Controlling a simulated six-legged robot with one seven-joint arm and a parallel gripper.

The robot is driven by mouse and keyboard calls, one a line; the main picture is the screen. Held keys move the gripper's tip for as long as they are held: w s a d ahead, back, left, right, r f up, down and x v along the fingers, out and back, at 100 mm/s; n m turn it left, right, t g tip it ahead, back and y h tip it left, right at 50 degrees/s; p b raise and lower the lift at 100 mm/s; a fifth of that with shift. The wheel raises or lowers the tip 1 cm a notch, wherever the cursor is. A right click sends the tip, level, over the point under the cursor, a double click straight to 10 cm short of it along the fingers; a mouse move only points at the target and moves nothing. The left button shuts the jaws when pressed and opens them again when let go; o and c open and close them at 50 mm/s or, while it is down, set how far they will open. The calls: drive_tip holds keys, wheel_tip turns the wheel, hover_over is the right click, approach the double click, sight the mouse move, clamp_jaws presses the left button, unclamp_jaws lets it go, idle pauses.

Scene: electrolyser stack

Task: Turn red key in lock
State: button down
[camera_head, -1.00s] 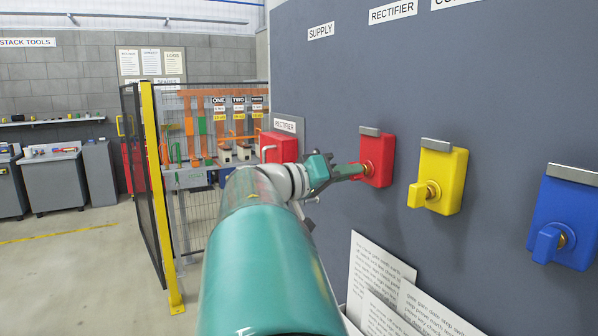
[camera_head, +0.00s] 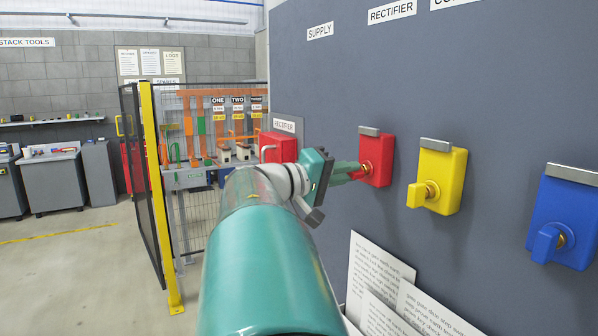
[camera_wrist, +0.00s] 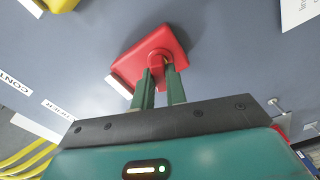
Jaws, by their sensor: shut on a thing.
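The red lock box (camera_head: 378,150) is mounted on the grey panel under the SUPPLY label, with a brass lock on its face. It also shows in the wrist view (camera_wrist: 150,48), tilted in the picture. My gripper (camera_head: 358,172) reaches it from the left. In the wrist view its two green fingers (camera_wrist: 162,78) are closed on the red key (camera_wrist: 157,66) at the lock. Most of the key is hidden between the fingers, so its exact angle is hard to tell.
A yellow lock box (camera_head: 447,180) and a blue lock box (camera_head: 570,215) with their own keys sit to the right on the panel. White printed sheets (camera_head: 375,270) lean below. A mesh fence with a yellow post (camera_head: 158,190) stands left of my arm.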

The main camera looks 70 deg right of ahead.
drive_tip(key=shift+n, duration=1.7)
drive_tip(key=c, duration=1.3)
unclamp_jaws()
drive_tip(key=shift+s+d+n, duration=0.1)
drive_tip(key=shift+n, duration=0.2)
drive_tip(key=shift+c, duration=0.2)
drive_tip(key=v, duration=1.4)
